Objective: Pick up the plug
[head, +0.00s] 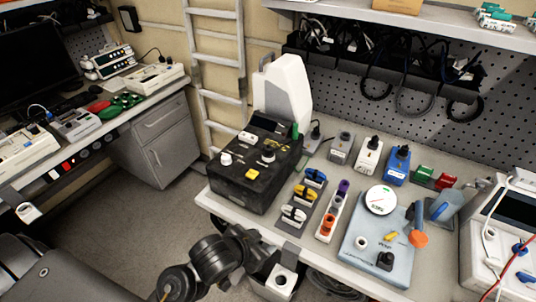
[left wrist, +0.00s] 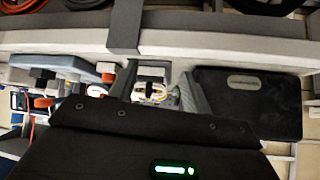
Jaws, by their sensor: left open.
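Several plugs sit in a grey rack near the bench's front edge in the head view: a white plug (head: 293,213) closest to me, a yellow plug (head: 304,193) behind it and a blue plug (head: 315,176) at the far end. The pictures do not show which one the task means. My left gripper (head: 262,254) is open, in front of the bench edge, apart from the rack. In the left wrist view, which is upside down, a white plug (left wrist: 153,92) with a dark band shows ahead, with yellow close to it. My right gripper is not in view.
A black pump box (head: 255,172) stands left of the rack, and a strip of coloured sockets (head: 332,217) stands right of it. A blue-grey panel (head: 372,265) lies farther right.

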